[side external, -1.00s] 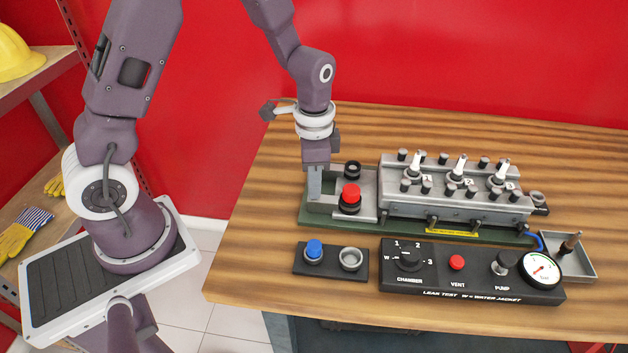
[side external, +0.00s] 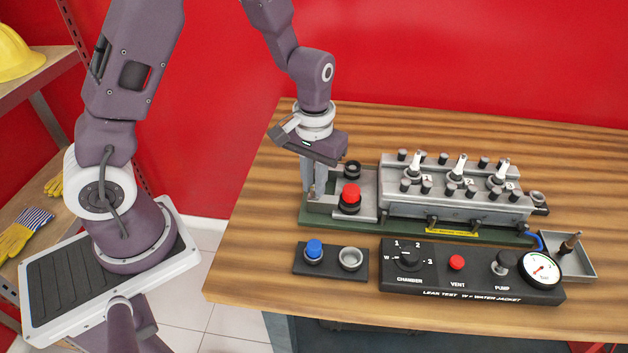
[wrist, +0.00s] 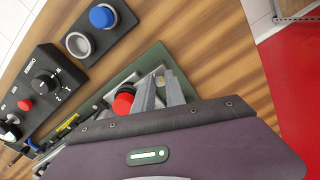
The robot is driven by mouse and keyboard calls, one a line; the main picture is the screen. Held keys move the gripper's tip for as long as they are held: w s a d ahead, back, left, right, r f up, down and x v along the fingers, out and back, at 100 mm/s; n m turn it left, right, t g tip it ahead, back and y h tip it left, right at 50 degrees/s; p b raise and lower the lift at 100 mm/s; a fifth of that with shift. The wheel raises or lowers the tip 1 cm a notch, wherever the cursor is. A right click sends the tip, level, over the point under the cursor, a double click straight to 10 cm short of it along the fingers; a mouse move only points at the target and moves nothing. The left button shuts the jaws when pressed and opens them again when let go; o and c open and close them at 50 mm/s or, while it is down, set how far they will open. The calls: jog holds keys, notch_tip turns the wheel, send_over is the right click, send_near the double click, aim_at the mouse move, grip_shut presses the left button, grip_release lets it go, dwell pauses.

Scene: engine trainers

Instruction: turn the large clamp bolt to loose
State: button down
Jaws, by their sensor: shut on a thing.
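My gripper (side external: 309,188) points straight down at the left end of the green-based engine trainer (side external: 450,236), inside the grey clamp block. In the wrist view my gripper (wrist: 158,78) has its two grey fingers close together, shut on the large clamp bolt. The bolt is mostly hidden between the fingers, so its turn position cannot be read. A red-topped black knob (side external: 350,197) stands just right of the fingers; it also shows in the wrist view (wrist: 123,103). A black round knob (side external: 352,169) stands behind it.
The grey cylinder head (side external: 455,200) with several studs lies to the right. In front are a blue-button panel (side external: 314,250), the leak test panel (side external: 470,280) with its gauge, and a small grey tray (side external: 570,262) at right. Bare wood lies left of the trainer.

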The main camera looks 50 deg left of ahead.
jog(key=n, duration=0.5)
jog(key=shift+w+n, duration=0.1)
jog(key=shift+n, duration=0.2)
jog(key=n, duration=0.4)
jog(key=shift+n, duration=0.7)
jog(key=c, duration=1.4)
grip_release()
jog(key=shift+r, duration=0.1)
notch_tip(320, 180, up, 7)
jog(key=shift+f, duration=0.15)
